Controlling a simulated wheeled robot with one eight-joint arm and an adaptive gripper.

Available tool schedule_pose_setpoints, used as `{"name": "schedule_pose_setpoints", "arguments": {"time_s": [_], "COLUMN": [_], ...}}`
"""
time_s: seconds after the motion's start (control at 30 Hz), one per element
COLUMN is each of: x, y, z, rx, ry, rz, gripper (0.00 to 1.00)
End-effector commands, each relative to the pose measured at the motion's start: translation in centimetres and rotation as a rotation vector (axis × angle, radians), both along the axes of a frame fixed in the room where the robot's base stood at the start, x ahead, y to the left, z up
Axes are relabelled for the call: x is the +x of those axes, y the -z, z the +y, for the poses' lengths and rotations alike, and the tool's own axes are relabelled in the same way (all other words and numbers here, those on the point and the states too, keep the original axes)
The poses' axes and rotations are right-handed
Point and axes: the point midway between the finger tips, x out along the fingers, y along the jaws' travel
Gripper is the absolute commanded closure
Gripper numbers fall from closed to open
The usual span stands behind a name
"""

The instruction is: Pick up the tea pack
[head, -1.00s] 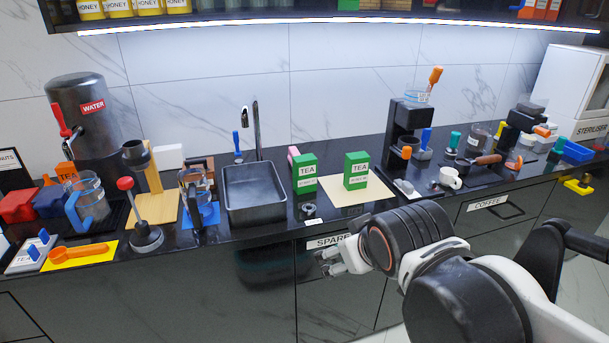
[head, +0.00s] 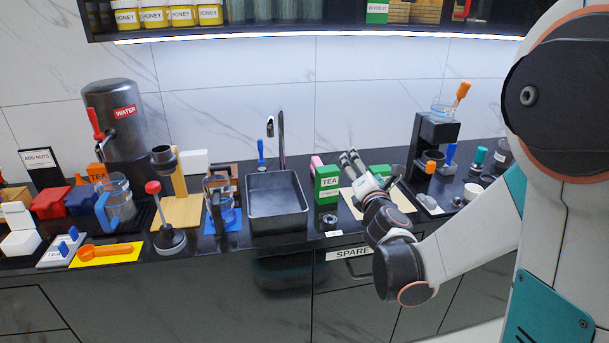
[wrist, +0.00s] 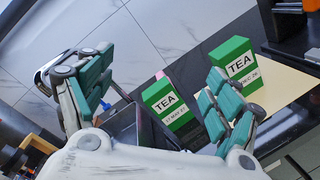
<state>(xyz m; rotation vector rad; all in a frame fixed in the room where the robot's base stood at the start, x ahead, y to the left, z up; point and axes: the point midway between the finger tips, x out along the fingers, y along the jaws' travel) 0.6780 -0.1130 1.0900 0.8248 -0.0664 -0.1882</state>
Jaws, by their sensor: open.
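Two green tea packs stand on the counter. The left tea pack (head: 327,190) is right of the sink. The other tea pack (head: 378,170) is on a beige mat (head: 404,200), mostly hidden behind my gripper (head: 372,167). In the wrist view, the left pack (wrist: 168,104) shows between my open fingers, nearer the right one, with a date label that looks like May. The other pack (wrist: 236,66) is beyond and right of the right finger, with a label that looks like Dec 26. My gripper (wrist: 160,95) is open and empty, with no visible contact.
The sink (head: 277,222) with its tap (head: 281,140) is left of the packs. A pink object (head: 316,161) stands behind the left pack. A small dark ring (head: 330,220) is in front of it. A black coffee machine (head: 433,140) stands to the right. A shelf overhangs the back wall.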

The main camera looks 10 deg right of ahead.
Motion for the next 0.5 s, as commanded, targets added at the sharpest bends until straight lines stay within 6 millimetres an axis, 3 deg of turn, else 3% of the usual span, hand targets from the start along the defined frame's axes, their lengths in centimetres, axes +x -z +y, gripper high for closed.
{"name": "schedule_pose_setpoints", "arguments": {"time_s": [0.1,0.3,0.5], "x": [1.7,3.1,3.3], "y": [2.3,6.9,9.9], "z": [0.7,2.3,3.2], "rx": [-0.244,-0.613,-0.803], "ry": [-0.072,-0.185,-0.247], "rz": [0.007,0.024,0.036], "gripper": [0.17,0.17,0.17]}}
